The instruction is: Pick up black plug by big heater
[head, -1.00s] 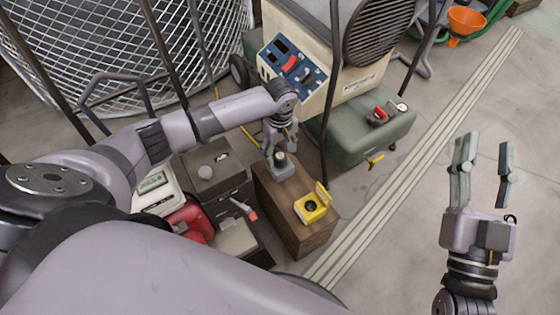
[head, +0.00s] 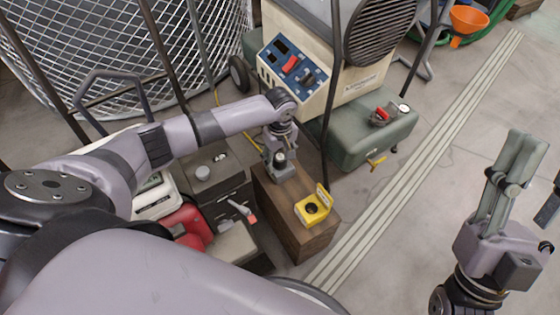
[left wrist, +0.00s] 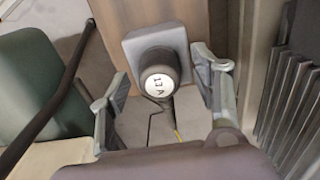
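A black plug (left wrist: 160,75) with a white lettered top stands on a grey square block (left wrist: 138,40) on a wooden box. The plug also shows in the head view (head: 281,160), close to the big cream heater (head: 358,92). My left gripper (left wrist: 160,68) is open, with one finger on each side of the plug in the wrist view; gaps show between fingers and plug. In the head view my left gripper (head: 277,148) is right at the block and partly hides it. My right gripper (head: 538,168) is open and empty above bare floor at the right.
A yellow box (head: 312,206) sits on the front of the wooden box (head: 310,238). A green tank (head: 365,140) lies below the heater. Dark posts and a wire-mesh cage (head: 90,50) stand behind.

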